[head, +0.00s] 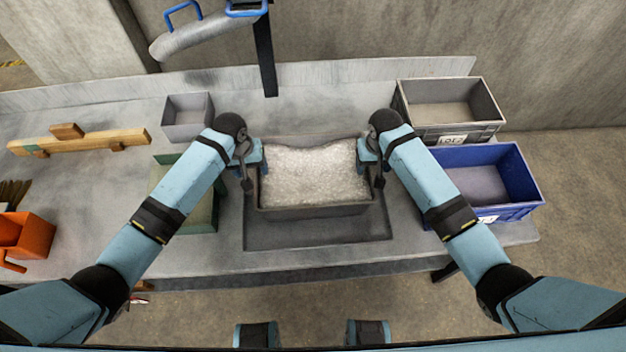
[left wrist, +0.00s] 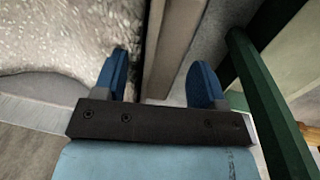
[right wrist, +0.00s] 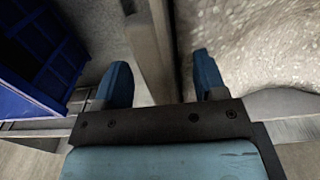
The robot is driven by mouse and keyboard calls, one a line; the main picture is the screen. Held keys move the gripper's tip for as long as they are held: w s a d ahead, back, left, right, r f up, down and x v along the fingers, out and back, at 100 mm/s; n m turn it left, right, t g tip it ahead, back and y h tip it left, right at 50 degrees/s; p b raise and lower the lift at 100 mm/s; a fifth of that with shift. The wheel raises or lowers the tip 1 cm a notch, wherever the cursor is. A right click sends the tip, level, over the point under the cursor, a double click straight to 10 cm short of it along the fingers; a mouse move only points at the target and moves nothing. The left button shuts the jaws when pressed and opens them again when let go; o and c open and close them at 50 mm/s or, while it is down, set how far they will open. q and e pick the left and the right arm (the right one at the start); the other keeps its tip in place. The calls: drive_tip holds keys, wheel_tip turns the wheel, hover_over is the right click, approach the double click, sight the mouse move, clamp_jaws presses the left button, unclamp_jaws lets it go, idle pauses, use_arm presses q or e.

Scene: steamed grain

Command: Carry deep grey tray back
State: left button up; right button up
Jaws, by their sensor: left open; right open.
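The deep grey tray (head: 312,209) is full of pale, whitish grain (head: 315,175) and stands in the middle of the workbench, over a shallow dark recess or flat tray (head: 320,233). My left gripper (head: 249,172) is at its left side wall; in the left wrist view its open fingers (left wrist: 160,80) stand either side of the wall (left wrist: 172,45). My right gripper (head: 377,172) is at the right side wall; in the right wrist view its open fingers (right wrist: 164,80) straddle that wall (right wrist: 150,50). Neither jaw is closed on it.
A grey crate (head: 449,129) and a blue crate (head: 512,212) stand at the right. A green bin (head: 202,220) is close to my left arm. A small grey bin (head: 188,135), a wooden beam (head: 90,142) and an orange container (head: 30,234) lie further left. A dark post (head: 265,60) rises behind.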

use_arm(q)
drive_tip(key=shift+c, duration=0.2)
use_arm(e)
drive_tip(key=shift+c, duration=0.2)
use_arm(q)
clamp_jaws()
use_arm(e)
clamp_jaws()
